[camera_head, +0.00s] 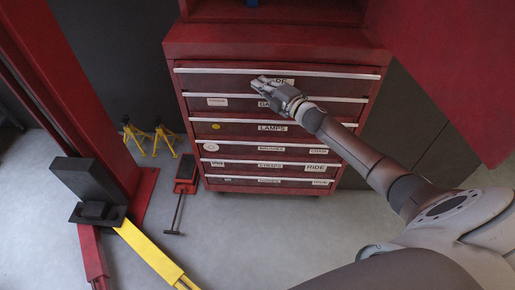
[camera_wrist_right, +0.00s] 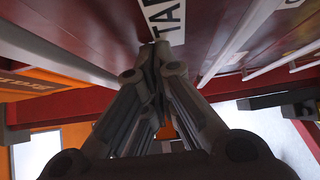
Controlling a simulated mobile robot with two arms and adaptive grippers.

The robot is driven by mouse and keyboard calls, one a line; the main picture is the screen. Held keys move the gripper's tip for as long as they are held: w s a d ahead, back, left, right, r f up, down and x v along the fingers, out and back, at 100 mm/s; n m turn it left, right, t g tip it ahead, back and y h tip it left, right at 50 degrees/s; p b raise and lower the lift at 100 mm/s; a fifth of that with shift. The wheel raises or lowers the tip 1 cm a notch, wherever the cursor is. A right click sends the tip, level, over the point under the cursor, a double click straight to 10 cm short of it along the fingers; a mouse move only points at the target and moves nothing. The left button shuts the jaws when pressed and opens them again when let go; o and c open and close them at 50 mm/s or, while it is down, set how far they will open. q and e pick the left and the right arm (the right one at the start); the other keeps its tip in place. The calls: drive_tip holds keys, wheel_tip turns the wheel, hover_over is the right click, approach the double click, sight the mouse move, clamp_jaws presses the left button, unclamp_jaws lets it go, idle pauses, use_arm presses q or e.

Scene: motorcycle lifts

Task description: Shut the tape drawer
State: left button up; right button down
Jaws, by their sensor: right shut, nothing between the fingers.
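The tape drawer (camera_head: 225,82) is the top drawer of the red cabinet, with a white strip along its upper edge. Its white label (camera_wrist_right: 167,18), partly cut off, reads "TAP" in the wrist view. My right gripper (camera_head: 257,82) is at the drawer's front, just left of the label in the head view. Its fingers are shut and empty, with the tips (camera_wrist_right: 157,48) at or very near the red front. I cannot tell whether they touch, nor whether the drawer stands slightly out. My left gripper is not in view.
Several labelled drawers, including the lamps drawer (camera_head: 235,128), lie below in the red cabinet (camera_head: 275,40). A red lift post (camera_head: 70,75), yellow stands (camera_head: 163,138) and a red floor jack (camera_head: 186,172) are at the left. A red panel (camera_head: 450,60) hangs at the upper right.

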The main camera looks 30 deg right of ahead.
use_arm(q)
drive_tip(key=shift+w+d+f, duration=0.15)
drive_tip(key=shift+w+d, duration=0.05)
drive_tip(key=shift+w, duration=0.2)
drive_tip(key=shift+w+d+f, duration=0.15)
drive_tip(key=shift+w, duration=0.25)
use_arm(e)
drive_tip(key=shift+w+d+r, duration=0.25)
drive_tip(key=shift+w+d, duration=0.4)
drive_tip(key=shift+w, duration=0.2)
